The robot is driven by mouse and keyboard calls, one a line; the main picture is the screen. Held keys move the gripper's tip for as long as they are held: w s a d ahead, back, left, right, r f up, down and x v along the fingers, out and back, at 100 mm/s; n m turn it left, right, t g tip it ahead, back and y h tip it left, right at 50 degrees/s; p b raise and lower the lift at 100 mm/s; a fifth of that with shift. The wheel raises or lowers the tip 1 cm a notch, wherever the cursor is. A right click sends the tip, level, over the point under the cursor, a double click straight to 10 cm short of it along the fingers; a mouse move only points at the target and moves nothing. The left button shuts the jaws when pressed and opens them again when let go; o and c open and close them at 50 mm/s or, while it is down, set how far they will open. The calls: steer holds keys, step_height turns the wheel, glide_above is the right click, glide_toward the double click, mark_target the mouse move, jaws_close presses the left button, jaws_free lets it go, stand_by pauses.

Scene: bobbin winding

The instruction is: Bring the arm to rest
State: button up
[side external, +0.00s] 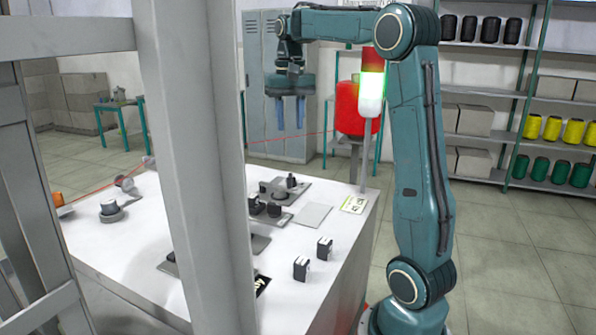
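My gripper (290,128) hangs high above the back of the white table (325,285), pointing down. Its two blue fingers are apart, with nothing visible between them. My teal arm stands upright at the table's right side, with its upper part reaching left. A dark fixture with black round parts (264,208) sits on the table well below the gripper.
Two small black-and-white boxes (301,268) (324,248) stand near the table front. A signal tower (371,85), lit green-white, rises right of the gripper, before a large red spool (350,108). A grey post (195,150) hides part of the table. A red thread crosses behind.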

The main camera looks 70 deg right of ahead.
steer(key=s+a+f+n+t, duration=0.1)
steer(key=s+a+n, duration=0.2)
steer(key=a, duration=0.5)
steer(key=s+a+n+t, duration=0.2)
steer(key=s+a, duration=0.1)
steer(key=a, duration=0.5)
steer(key=s+a+f+n+t, duration=0.2)
steer(key=s+a+f+n, duration=0.2)
steer(key=s+a+f, duration=0.3)
steer(key=shift+s+a+f+n, duration=0.35)
steer(key=shift+s+a+n, duration=0.05)
steer(key=shift+s+a, duration=0.4)
